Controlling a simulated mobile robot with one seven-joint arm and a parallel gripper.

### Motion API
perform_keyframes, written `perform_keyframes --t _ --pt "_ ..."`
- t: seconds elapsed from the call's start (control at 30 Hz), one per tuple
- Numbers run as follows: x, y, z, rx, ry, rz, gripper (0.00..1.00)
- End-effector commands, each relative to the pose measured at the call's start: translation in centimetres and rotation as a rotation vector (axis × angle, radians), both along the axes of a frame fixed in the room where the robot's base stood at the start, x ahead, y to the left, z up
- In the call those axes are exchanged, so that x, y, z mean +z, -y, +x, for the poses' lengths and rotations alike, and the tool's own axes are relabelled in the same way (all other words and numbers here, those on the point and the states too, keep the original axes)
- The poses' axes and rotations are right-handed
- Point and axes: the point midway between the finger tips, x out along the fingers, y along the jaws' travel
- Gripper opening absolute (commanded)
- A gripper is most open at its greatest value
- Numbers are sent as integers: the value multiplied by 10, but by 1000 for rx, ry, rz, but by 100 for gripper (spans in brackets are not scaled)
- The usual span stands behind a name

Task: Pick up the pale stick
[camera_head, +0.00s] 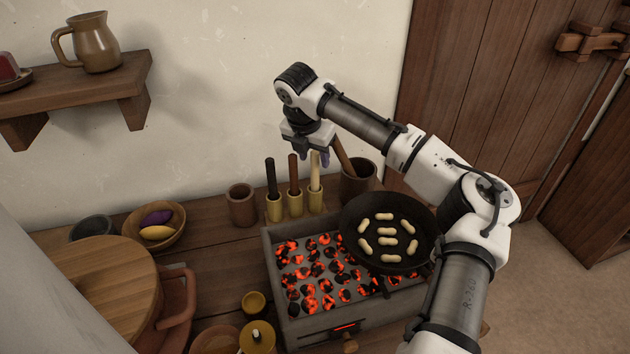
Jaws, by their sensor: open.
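The pale stick (316,172) stands upright in the rightmost of three yellowish holders (315,201) on the wooden counter, close to the wall. A reddish-brown stick (293,172) and a black stick (271,177) stand in the two holders to its left. My gripper (312,156) points down over the top of the pale stick, with its fingers at about the stick's upper end. It is open and holds nothing. Whether the fingers straddle the stick or are in front of it cannot be told from this view.
A dark pot (358,184) with a brown handle leaning out stands just right of the holders. A brazier of glowing coals (290,334) is in front, with a black pan (411,212) of pale pieces over it. A brown cup (242,206) stands left.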

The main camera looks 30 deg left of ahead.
Motion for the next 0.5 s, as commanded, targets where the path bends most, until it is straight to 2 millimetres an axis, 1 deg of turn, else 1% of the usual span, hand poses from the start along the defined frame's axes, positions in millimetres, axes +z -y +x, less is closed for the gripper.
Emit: perform_keyframes --t 0.1,0.23,0.33,0.5 --pt "-16 -1 10 -3 0 -3 45" --pt "-32 -2 14 -1 0 -1 45" --pt "-36 -2 15 -1 0 -1 45" --pt "-37 -2 15 0 0 0 45"
